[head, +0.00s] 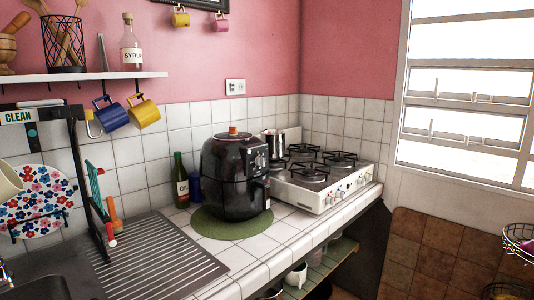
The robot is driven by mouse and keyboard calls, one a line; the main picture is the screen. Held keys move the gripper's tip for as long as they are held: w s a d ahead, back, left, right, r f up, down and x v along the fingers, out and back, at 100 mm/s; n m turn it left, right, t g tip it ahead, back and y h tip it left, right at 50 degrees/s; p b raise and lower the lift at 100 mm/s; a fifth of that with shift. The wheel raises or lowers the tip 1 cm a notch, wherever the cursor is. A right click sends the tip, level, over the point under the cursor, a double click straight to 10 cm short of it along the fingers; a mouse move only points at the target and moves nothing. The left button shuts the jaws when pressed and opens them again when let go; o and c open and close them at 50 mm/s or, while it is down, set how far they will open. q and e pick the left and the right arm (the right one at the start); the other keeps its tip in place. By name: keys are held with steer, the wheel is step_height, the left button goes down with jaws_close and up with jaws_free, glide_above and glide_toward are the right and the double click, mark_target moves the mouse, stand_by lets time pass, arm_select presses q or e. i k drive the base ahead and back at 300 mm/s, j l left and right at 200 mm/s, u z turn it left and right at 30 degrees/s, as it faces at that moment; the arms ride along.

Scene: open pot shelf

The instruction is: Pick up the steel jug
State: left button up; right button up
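A small shiny steel vessel (276,146) stands upright at the back left of the white gas stove. It looks like the steel jug, but its lower part is hidden by the black air fryer (236,177), and I cannot make out a spout or handle. The open shelf (335,258) under the counter holds a white cup-like vessel (297,275) and darker items partly cut off by the frame's bottom edge. I cannot tell whether any of these is a steel jug. Neither of my grippers is in view.
A ribbed drainboard (160,258) and dish rack are at left. The counter's front strip (290,240) is clear.

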mark_target(273, 146)
steer(key=i+l, duration=0.3)
steer(key=l, duration=0.3)
steer(key=i+l, duration=0.1)
steer(key=l, duration=0.35)
steer(key=i+l+u, duration=0.1)
steer(key=l, duration=0.3)
steer(key=i+l, duration=0.15)
steer(key=l, duration=0.25)
